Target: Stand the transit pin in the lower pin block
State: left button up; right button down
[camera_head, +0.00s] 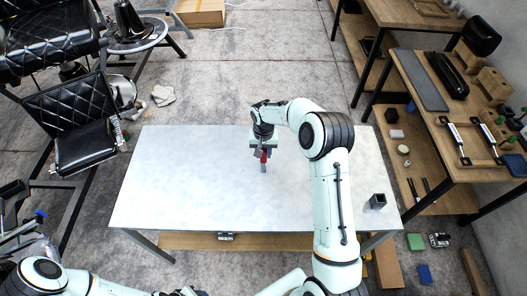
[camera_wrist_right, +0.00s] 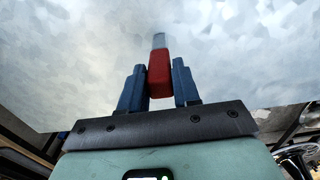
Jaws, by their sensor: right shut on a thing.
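My right gripper (camera_head: 264,158) is over the middle of the white table (camera_head: 190,180), shut on the transit pin. The pin's red grip (camera_wrist_right: 160,75) sits between the two blue fingers in the right wrist view, and its grey end (camera_wrist_right: 158,41) points away from the gripper. In the head view the pin hangs below the gripper; whether its tip touches the table I cannot tell. A dark grey block with an opening on top (camera_head: 377,201), which looks like the lower pin block, stands upright at the table's right front, apart from the pin. My left gripper is not in view.
The table between the pin and the dark block is bare, though my right arm passes over it. A wooden bench (camera_head: 450,100) with tools stands at the right. Black padded barber chairs (camera_head: 75,118) stand at the left. Small items lie on the floor by the bench.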

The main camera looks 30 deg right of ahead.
jog(key=shift+f, duration=0.1)
jog(key=c, duration=0.8)
grip_release()
notch_tip(320, 180, up, 12)
jog(key=shift+r, duration=0.2)
jog(key=shift+f, duration=0.1)
